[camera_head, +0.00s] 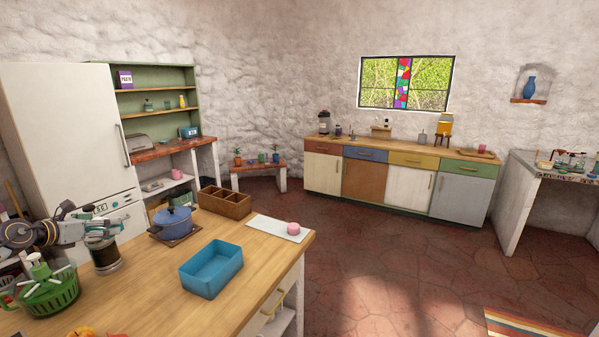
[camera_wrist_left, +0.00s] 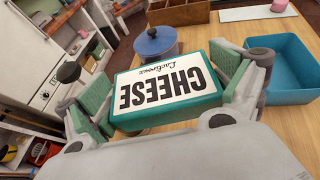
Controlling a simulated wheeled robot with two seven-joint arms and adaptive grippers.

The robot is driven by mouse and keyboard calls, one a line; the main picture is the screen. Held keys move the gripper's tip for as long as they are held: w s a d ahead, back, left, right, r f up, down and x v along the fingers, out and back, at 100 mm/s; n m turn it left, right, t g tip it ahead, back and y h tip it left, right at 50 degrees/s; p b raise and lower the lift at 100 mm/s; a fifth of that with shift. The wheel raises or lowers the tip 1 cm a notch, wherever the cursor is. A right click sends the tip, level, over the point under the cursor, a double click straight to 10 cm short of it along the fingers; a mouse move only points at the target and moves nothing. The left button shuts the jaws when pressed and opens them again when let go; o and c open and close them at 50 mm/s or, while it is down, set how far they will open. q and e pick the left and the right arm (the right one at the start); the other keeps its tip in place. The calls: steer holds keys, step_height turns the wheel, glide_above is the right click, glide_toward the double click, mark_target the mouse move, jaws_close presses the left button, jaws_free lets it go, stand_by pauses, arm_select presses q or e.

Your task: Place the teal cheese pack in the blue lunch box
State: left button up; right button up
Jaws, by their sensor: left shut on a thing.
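The teal cheese pack (camera_wrist_left: 168,95) has a white label reading CHEESE, upside down in the left wrist view. My left gripper (camera_wrist_left: 166,98) is shut on it, with green finger pads at its two sides. In the head view my left gripper (camera_head: 101,235) is over the left part of the wooden counter, and the pack is hard to make out there. The open blue lunch box (camera_head: 221,279) stands on the counter to the right of the gripper. It looks empty and also shows at the right of the left wrist view (camera_wrist_left: 298,98). My right gripper is not in view.
A blue pot (camera_head: 171,222) and a wooden divided box (camera_head: 226,204) stand behind the lunch box. A white board (camera_head: 270,226) bears a pink item (camera_head: 293,228). A green basket (camera_head: 52,297) and a dark jar (camera_head: 106,260) are near the gripper. Counter between jar and lunch box is clear.

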arm_select(q)
steer(key=shift+w+r, duration=0.15)
steer(key=shift+r, duration=0.1)
steer(key=w+d+r, duration=0.6)
steer(key=w+r, duration=0.2)
steer(key=r, duration=0.2)
steer(key=w+d+r+m+h, duration=0.1)
steer(key=w+d+r, duration=0.4)
steer(key=w+r, duration=0.3)
steer(key=shift+d+r, duration=0.35)
steer(key=shift+r, duration=0.6)
stand_by(0.4)
steer(key=shift+d+f+h, duration=0.25)
steer(key=shift+d+h, duration=0.05)
steer(key=shift+d, duration=0.05)
